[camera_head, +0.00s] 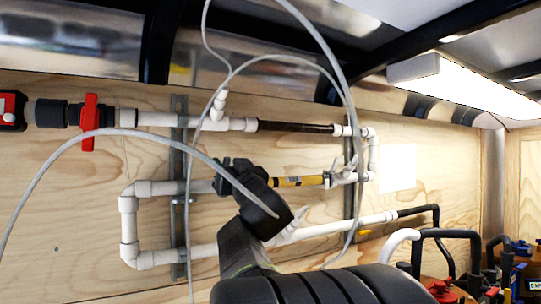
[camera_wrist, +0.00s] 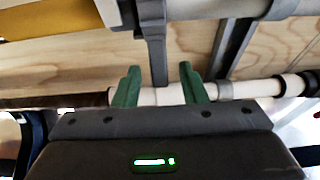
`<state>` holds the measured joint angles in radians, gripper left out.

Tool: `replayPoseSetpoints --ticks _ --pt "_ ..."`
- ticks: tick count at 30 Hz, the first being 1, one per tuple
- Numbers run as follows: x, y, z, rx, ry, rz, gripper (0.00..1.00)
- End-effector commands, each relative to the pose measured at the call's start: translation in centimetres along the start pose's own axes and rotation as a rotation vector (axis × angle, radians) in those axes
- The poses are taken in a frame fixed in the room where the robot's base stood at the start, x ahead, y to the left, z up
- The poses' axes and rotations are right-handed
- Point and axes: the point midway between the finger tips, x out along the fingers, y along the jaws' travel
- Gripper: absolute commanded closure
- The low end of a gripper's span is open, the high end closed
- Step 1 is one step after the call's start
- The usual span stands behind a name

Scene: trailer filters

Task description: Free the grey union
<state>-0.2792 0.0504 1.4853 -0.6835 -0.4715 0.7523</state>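In the wrist view a grey fitting (camera_wrist: 151,12), which looks like the grey union, sits on a white pipe near the end of the yellow cylinder (camera_wrist: 45,18). A narrow grey handle-like bar (camera_wrist: 156,62) runs from it down between my gripper's green fingertips (camera_wrist: 160,82). The fingers are apart, with a gap on both sides of the bar.
White pipes (camera_head: 192,251) run along the plywood wall on grey vertical rails (camera_head: 178,160). A red-handled valve (camera_head: 89,122) is at upper left. A loose grey hose (camera_head: 95,135) crosses in front. Black pipes and dark fittings crowd the lower right.

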Motion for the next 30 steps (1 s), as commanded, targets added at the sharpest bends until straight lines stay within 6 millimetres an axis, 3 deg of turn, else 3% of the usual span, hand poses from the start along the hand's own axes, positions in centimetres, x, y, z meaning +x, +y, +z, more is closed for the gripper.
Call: replayPoseSetpoints --ticks 3,7,19,25,30 --pt "2.1 -0.1 -0.1 0.001 -0.001 -0.001 0.62" --pt "3.3 0.0 -0.1 0.000 0.000 0.000 0.62" --pt "4.0 0.0 0.0 0.000 -0.001 0.001 0.62" --pt "3.9 0.0 0.0 0.000 -0.001 0.001 1.00" --pt "3.9 0.0 0.0 0.000 0.000 0.001 1.00"
